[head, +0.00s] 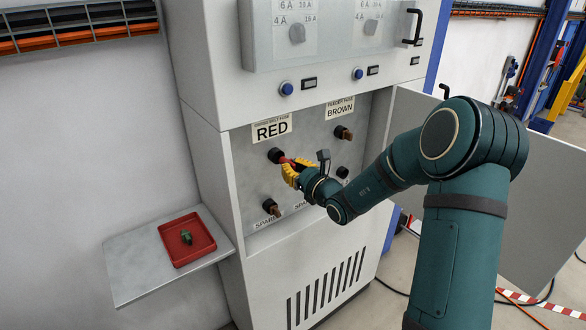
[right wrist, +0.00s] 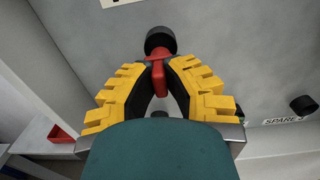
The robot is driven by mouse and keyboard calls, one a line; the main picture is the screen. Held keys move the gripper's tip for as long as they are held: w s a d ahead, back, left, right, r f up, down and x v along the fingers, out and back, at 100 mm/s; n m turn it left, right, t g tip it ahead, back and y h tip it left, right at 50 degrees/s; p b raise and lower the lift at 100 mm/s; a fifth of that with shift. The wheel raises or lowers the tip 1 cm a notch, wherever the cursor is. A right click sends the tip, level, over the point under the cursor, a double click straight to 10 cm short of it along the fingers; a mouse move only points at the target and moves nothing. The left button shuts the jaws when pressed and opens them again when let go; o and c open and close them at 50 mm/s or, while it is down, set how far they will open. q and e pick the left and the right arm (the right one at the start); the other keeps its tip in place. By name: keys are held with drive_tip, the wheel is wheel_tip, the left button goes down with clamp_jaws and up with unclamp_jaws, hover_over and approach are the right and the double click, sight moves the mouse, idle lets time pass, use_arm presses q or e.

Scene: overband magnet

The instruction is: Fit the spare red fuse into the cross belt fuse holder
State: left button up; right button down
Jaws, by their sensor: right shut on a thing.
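My right gripper (head: 291,171) has yellow padded fingers and is shut on the red fuse (head: 285,161). The red fuse also shows between the fingertips in the right wrist view (right wrist: 160,76). The fuse points at the black round cross belt fuse holder (head: 275,155), below the label RED (head: 271,130). In the right wrist view the fuse's far end meets the black holder (right wrist: 160,39) in the picture. I cannot tell whether it is inside or how deep. My left gripper is not in view.
A brown fuse (head: 343,133) sits under the BROWN label. A brownish piece (head: 270,207) is in a lower spare holder. A green object (head: 186,237) lies in a red tray (head: 175,258) on a grey shelf (head: 130,285). The open cabinet door (head: 545,200) stands at right.

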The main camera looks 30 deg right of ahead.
sight(285, 162)
drive_tip(key=shift+w+a+b, duration=0.15)
drive_tip(key=shift+w+b, duration=0.3)
drive_tip(key=shift+w, duration=1.5)
idle(0.7)
drive_tip(key=c, duration=0.9)
unclamp_jaws()
drive_tip(key=s, duration=0.8)
drive_tip(key=s+d, duration=0.1)
drive_tip(key=s, duration=0.3)
